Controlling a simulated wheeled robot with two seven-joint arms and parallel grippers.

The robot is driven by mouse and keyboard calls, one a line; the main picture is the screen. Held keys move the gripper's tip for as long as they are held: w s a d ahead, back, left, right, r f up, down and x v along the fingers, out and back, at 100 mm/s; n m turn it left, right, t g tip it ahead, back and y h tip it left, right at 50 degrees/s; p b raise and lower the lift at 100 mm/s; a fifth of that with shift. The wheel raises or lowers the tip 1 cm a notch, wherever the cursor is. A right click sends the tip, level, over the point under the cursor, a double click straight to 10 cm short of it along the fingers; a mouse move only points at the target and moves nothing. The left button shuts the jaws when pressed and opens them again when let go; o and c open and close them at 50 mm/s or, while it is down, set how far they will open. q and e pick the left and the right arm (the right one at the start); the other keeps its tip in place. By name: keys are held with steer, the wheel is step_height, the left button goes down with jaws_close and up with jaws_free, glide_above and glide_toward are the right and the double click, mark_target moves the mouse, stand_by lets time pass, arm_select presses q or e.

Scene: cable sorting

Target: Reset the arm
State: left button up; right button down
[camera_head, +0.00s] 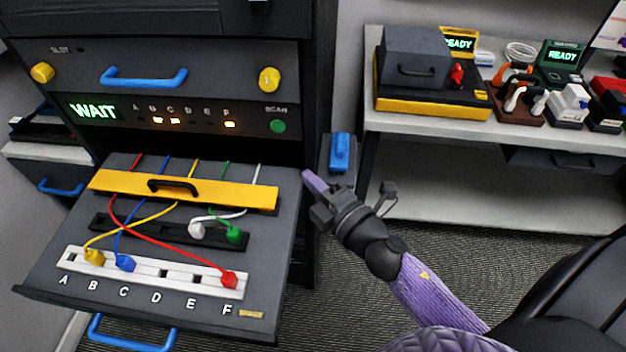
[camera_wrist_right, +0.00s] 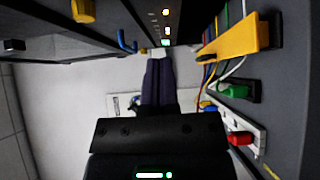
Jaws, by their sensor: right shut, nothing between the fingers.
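My right gripper (camera_head: 318,190) is shut and empty. It is in the air just right of the pulled-out cable tray (camera_head: 65,268), near the blue-handled block on the cabinet's right side. In the right wrist view its fingers (camera_wrist_right: 158,75) are together, with nothing between them. On the tray, a yellow plug (camera_head: 95,257), a blue plug (camera_head: 126,263) and a red plug (camera_head: 229,279) sit in the white lettered strip (camera_head: 180,273). A white plug (camera_head: 196,231) and a green plug (camera_head: 234,235) rest at the black strip behind. My left gripper is out of view.
The cabinet panel reads WAIT (camera_head: 94,111). A yellow bar (camera_head: 230,192) with a black handle crosses the cables. A blue-handled block (camera_head: 340,151) is near my right gripper. A shelf (camera_head: 440,127) with several devices stands at right. The floor below it is clear.

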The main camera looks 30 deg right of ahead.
stand_by(0.3)
steer(key=s+d+f+m+g+h, duration=0.15)
steer(key=s+f+m+g, duration=0.3)
steer(key=f, duration=0.75)
steer(key=s+d+f+m+g+h, duration=0.1)
steer(key=s+f+m+g+h, duration=0.3)
steer(key=f, duration=0.7)
steer(key=s+f+m+g, duration=0.4)
steer(key=s+f, duration=0.3)
steer(key=s, duration=0.6)
steer(key=s+a+f+m+g+y, duration=0.1)
steer(key=s+f+m+g, duration=0.3)
steer(key=s, duration=0.9)
step_height(320, 180, down, 3)
steer(key=shift+s+a+r+m+g, duration=0.15)
steer(key=shift+s+a+m+g, duration=0.2)
steer(key=shift+m, duration=0.3)
steer(key=shift+w+y, duration=0.1)
steer(key=shift+y, duration=0.15)
